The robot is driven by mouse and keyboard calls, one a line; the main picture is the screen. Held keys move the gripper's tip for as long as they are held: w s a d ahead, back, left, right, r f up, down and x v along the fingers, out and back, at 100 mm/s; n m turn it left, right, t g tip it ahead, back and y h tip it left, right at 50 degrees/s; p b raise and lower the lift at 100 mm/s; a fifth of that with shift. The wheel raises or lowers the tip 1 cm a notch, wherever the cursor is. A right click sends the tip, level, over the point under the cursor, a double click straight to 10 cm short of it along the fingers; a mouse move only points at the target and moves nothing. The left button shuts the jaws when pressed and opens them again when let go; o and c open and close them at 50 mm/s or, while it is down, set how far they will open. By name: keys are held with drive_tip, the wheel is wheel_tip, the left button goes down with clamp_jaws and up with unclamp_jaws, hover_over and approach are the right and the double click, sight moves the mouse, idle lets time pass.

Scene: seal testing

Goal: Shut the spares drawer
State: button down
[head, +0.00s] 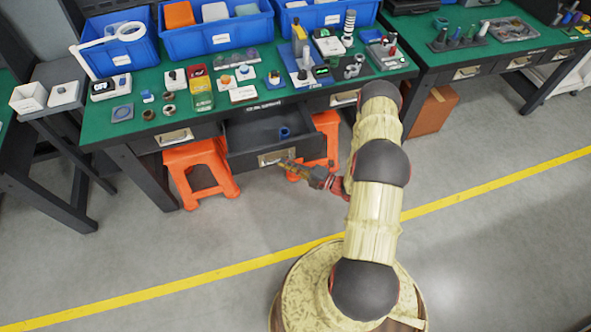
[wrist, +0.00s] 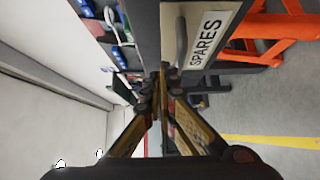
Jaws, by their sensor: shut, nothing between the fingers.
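The spares drawer (head: 258,136) is pulled open from under the green-topped workbench in the head view, with a small blue item (head: 285,132) inside. Its front carries a handle and a label (head: 272,158); in the wrist view the label (wrist: 208,40) reads SPARES, beside the grey handle (wrist: 181,42). My gripper (head: 284,163) is shut and empty, close to the drawer front near the handle. In the wrist view its fingertips (wrist: 163,72) meet beside the front panel. I cannot tell whether they touch it.
Orange stools (head: 199,168) stand under the bench on both sides of the drawer. The green benchtop (head: 135,139) carries blue bins (head: 215,36) and many small parts. A cardboard box (head: 433,110) sits below at the right. The floor in front is clear, with a yellow line (head: 230,262).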

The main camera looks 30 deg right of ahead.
drive_tip(key=shift+w+d, duration=0.25)
drive_tip(key=shift+w, duration=0.4)
drive_tip(key=shift+w+d, duration=0.2)
drive_tip(key=shift+w, duration=0.45)
